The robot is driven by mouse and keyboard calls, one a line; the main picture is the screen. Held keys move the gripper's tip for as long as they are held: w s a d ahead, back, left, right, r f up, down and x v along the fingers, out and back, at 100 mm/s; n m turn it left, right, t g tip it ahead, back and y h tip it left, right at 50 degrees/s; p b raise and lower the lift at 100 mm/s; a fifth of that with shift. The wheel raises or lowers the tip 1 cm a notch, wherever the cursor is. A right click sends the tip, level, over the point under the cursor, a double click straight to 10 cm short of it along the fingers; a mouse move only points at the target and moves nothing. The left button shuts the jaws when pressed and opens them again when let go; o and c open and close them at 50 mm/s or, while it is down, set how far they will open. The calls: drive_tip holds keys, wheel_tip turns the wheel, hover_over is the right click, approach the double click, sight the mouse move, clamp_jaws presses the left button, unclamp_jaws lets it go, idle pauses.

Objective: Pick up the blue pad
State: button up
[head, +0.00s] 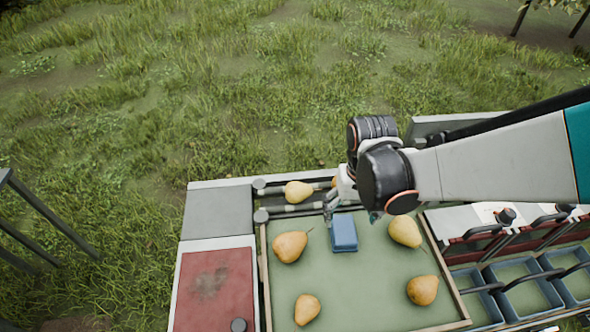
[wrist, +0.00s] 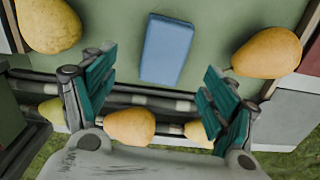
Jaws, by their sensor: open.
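The blue pad (head: 343,232) is a small rectangular block lying flat on the green tray (head: 345,300), near its back edge. In the wrist view the blue pad (wrist: 167,50) lies beyond and between my fingertips, apart from them. My gripper (wrist: 158,85) is open, with its teal-lined fingers spread wide and nothing between them. In the head view my gripper (head: 350,208) hangs just behind the pad, partly hidden by my wrist.
Several pears lie on the tray around the pad, including one at left (head: 290,246) and one at right (head: 404,231). Another pear (head: 298,191) rests on rollers behind the tray. Blue crates (head: 525,318) stand at right. A red panel (head: 214,290) is at left.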

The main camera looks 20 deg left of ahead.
sight(344, 229)
drive_tip(key=shift+w+f, duration=0.1)
drive_tip(key=shift+f, duration=0.7)
drive_tip(key=shift+s+a+f+b, duration=0.1)
drive_tip(key=shift+f+b, duration=0.15)
drive_tip(key=shift+f, duration=0.2)
drive_tip(key=shift+s+a+f+b, duration=0.1)
drive_tip(key=shift+f+b, duration=0.15)
drive_tip(key=shift+f, duration=0.2)
wheel_tip(344, 229, down, 4)
drive_tip(key=shift+s+a+f+b, duration=0.1)
drive_tip(key=shift+b, duration=0.75)
drive_tip(key=c, duration=1.1)
